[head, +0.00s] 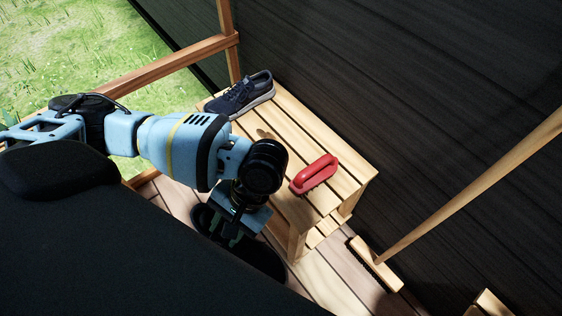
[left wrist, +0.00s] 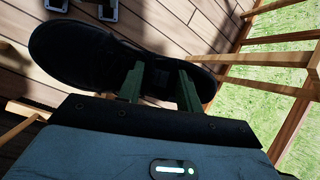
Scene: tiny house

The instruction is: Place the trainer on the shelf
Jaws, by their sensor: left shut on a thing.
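My left gripper (head: 233,232) is shut on a dark trainer (head: 262,262), held low beside the near side of the slatted wooden shelf (head: 292,122). In the left wrist view, the green fingers (left wrist: 158,80) press on the middle of this black trainer (left wrist: 80,55), whose ends stick out to both sides. In the head view my arm and gripper hide part of it. Another dark blue trainer (head: 243,95) with a pale sole rests on the far left end of the shelf. My right gripper is not in view.
A red-handled brush (head: 314,174) lies on the shelf's near right part. The slats between it and the resting trainer look clear. A broom (head: 375,265) stands right of the shelf, by the dark wall (head: 400,80). A wooden railing (head: 170,66) borders the grass.

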